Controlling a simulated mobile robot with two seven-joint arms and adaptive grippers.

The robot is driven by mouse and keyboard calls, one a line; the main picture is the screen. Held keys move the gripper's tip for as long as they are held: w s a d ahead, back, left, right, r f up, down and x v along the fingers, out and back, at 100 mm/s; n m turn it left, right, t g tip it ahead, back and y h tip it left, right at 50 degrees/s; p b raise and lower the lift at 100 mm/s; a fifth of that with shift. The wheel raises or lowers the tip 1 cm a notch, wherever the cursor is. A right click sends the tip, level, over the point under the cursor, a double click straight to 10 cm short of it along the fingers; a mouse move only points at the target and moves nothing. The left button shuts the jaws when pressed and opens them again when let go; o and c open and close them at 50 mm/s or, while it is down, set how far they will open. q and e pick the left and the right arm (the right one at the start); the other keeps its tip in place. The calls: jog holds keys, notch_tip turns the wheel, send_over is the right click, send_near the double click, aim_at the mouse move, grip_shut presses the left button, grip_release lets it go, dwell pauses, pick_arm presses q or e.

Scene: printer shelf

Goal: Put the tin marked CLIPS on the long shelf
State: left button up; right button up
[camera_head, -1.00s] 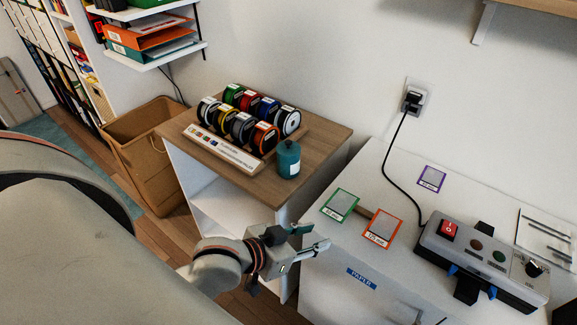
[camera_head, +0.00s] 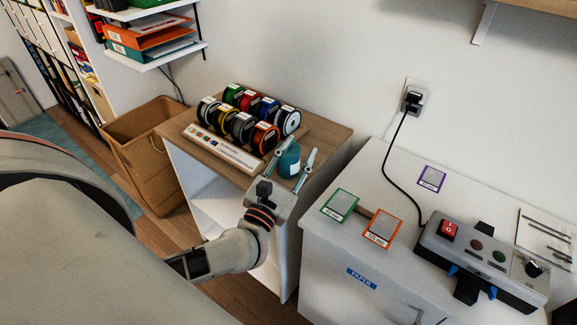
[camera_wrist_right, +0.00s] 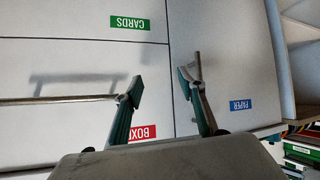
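A teal tin or bottle with a dark top (camera_head: 288,163) stands on the wooden top of a small cabinet, in front of the spools. No CLIPS marking is readable on it or elsewhere. My left gripper (camera_head: 297,158) is open, with its two fingers on either side of the teal container; I cannot tell whether they touch it. My right gripper (camera_wrist_right: 162,88) is open and empty in the right wrist view, in front of drawer fronts. A wall shelf (camera_head: 540,5) is partly in view at the top right; whether it is the long shelf cannot be told.
Several coloured spools (camera_head: 242,127) stand in a rack close behind the teal container. A white cabinet (camera_head: 335,245) with swatch cards and a switch box (camera_head: 480,260) is at right. A cardboard bin (camera_head: 145,150) and folder shelf (camera_head: 150,45) are at left.

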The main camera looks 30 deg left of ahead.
aim_at(281, 160)
pick_arm(q)
jog(key=a+f+n+g+y, duration=0.3)
jog(key=a+f+n, duration=0.3)
jog(key=x, duration=0.8)
jog(key=shift+w+d+p, duration=0.1)
jog(key=shift+d+p, duration=0.2)
jog(key=shift+p, duration=0.1)
grip_shut()
